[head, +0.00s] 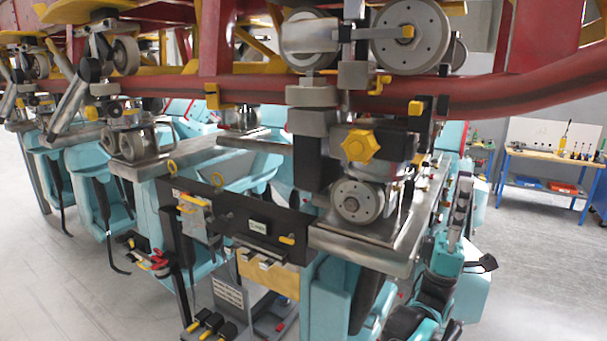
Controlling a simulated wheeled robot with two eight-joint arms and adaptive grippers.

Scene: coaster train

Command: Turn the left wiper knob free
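A yellow star-shaped knob (360,146) sits on the front of a black and metal wheel assembly, under the red rail. I take it for the left wiper knob, and nothing touches it. A smaller yellow part (416,108) shows to its right on a black block. A segmented black-and-grey part, apparently my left gripper (463,190), points up at the right, clear of the knob. Its fingers cannot be told apart. My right gripper cannot be made out.
The red rail (480,100) crosses above. A metal plate (385,240) juts out below the knob. A black bracket panel (262,228) with yellow eyebolts is at the left.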

